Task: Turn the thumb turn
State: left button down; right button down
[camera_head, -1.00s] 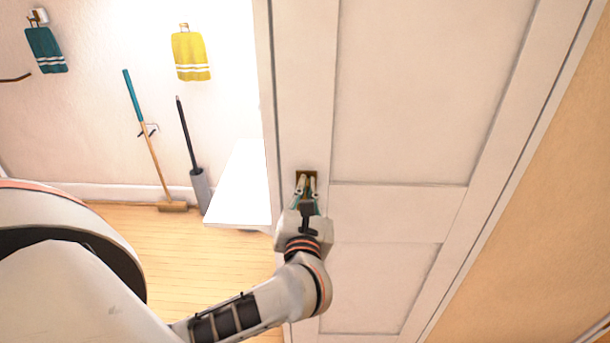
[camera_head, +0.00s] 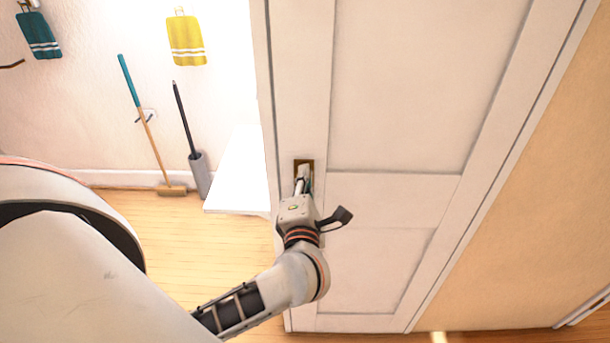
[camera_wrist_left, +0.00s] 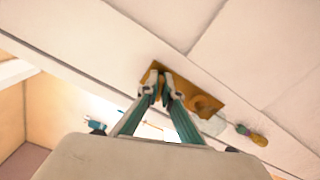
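A white panelled door (camera_head: 400,90) has a small brass plate (camera_head: 304,163) near its left edge. My left gripper (camera_head: 304,178) is at this plate, with its wrist rolled to one side. In the left wrist view the fingertips (camera_wrist_left: 162,88) are close together against the brass plate (camera_wrist_left: 205,103), near its upper-left end. They appear closed around the thumb turn, which is almost wholly hidden between them. A round brass fitting (camera_wrist_left: 207,103) shows on the plate beside the fingers. My right gripper is not in view.
Left of the door are a white surface (camera_head: 240,178), a wooden-handled broom (camera_head: 152,145) and a dark-handled tool (camera_head: 186,125) against the wall. Yellow (camera_head: 186,40) and teal towels (camera_head: 38,35) hang above. Wooden floor (camera_head: 215,255) is clear there. An orange wall (camera_head: 530,220) is at right.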

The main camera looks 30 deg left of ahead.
pick_arm(q)
jog(key=shift+f+m, duration=0.1)
jog(key=shift+m, duration=1)
jog(key=c, duration=2.2)
grip_release()
jog(key=shift+c, duration=0.2)
jog(key=v, duration=1.2)
jog(key=shift+s+a, duration=0.1)
